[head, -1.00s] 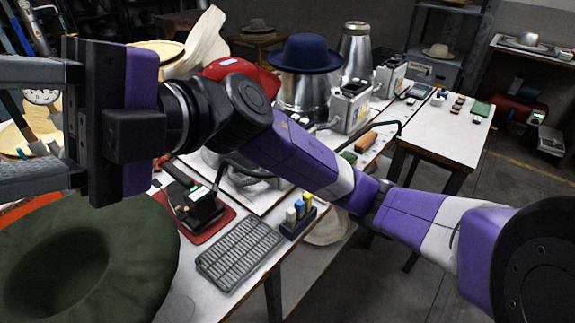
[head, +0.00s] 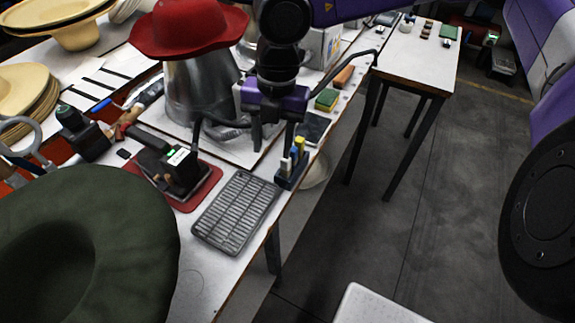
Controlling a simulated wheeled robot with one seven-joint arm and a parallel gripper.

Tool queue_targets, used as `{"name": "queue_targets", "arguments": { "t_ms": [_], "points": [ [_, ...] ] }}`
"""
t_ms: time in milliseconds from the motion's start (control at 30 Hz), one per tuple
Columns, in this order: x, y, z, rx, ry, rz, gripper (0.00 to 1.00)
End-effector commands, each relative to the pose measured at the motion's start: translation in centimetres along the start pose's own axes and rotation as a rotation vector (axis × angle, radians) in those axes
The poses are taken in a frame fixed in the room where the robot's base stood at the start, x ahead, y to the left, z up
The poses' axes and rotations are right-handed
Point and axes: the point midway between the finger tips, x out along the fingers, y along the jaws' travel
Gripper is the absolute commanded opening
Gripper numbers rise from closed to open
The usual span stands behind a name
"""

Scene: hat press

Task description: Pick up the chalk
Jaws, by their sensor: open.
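Upright sticks that look like chalk stand in a small dark blue holder (head: 290,178) near the table's right edge. A white stick (head: 286,168) is nearest, a blue stick (head: 294,155) is in the middle and a yellow stick (head: 300,144) is at the back. My gripper (head: 272,146) points down, open, with nothing between its fingers. In the picture it is just above and left of the holder. Its right finger comes close to the sticks; I cannot tell whether it touches them.
A grey slotted tray (head: 236,212) lies in front of the holder. A black device (head: 172,168) on a red mat is to the left. A red hat (head: 188,28) sits on a metal form behind. A large green hat (head: 140,225) fills the front left. Open floor lies right.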

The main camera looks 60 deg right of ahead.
Motion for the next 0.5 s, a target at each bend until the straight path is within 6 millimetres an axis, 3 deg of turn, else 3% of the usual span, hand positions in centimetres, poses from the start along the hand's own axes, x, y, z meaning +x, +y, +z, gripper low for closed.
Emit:
{"name": "queue_targets", "arguments": {
  "t_ms": [167, 333, 500],
  "points": [
    [0.0, -1.2, 2.3, 0.181, -0.092, -0.045, 0.44],
    [0.1, -1.7, 2.6, 0.279, -0.107, -0.059, 0.44],
    [1.7, -1.8, 2.6, 0.289, -0.103, -0.057, 0.44]
  ]
}}
